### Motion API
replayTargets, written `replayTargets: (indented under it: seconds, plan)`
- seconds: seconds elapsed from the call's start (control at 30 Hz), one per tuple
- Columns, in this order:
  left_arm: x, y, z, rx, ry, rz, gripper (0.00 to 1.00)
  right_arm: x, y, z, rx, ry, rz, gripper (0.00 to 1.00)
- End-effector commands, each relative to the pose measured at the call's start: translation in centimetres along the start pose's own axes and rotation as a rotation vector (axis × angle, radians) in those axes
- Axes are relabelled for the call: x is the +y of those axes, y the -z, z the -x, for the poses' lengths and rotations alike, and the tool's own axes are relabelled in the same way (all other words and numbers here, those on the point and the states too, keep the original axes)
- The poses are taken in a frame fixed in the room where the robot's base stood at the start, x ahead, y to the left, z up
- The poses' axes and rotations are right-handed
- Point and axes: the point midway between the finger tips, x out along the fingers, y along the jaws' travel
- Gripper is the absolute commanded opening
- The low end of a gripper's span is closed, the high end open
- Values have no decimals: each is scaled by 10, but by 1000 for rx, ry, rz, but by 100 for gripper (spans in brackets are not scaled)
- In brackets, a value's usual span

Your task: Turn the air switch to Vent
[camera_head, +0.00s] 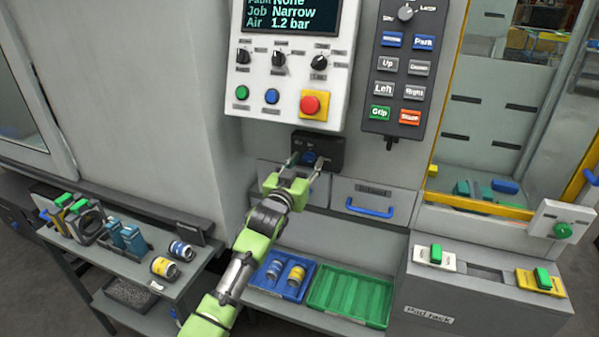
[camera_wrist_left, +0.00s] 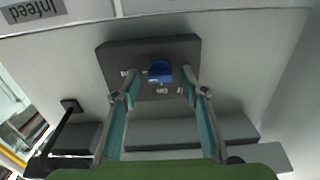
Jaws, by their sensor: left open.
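A dark box (camera_head: 330,147) with a blue knob (camera_head: 309,158) is mounted on the machine front below the white control panel; it appears to be the air switch. Its small labels are too small to read. In the left wrist view the blue knob (camera_wrist_left: 160,72) sits on the dark box (camera_wrist_left: 115,60), with small white labels beside and below it. My left gripper (camera_head: 306,163) is open in front of the box. In the left wrist view its fingertips (camera_wrist_left: 160,86) lie either side of the knob, with visible gaps; contact is not seen. My right gripper is out of view.
The white panel (camera_head: 245,118) above has a screen reading Air 1.2 bar, selector knobs and a red button (camera_head: 310,104). A drawer with a blue handle (camera_head: 370,208) is right of the gripper. Blue (camera_head: 262,284) and green (camera_head: 350,296) trays lie below. A side table (camera_head: 195,262) holds parts.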

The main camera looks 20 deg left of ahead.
Motion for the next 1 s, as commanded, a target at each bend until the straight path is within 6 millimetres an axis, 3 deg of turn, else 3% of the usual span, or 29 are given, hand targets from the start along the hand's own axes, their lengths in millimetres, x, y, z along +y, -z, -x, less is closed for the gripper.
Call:
replayTargets:
  seconds: [0.6, 1.0]
  plan:
    - [0, -1, 100, -2, 0, -2, 40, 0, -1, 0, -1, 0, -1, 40]
    - [0, 0, 114, 0, 0, -2, 40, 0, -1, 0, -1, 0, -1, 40]
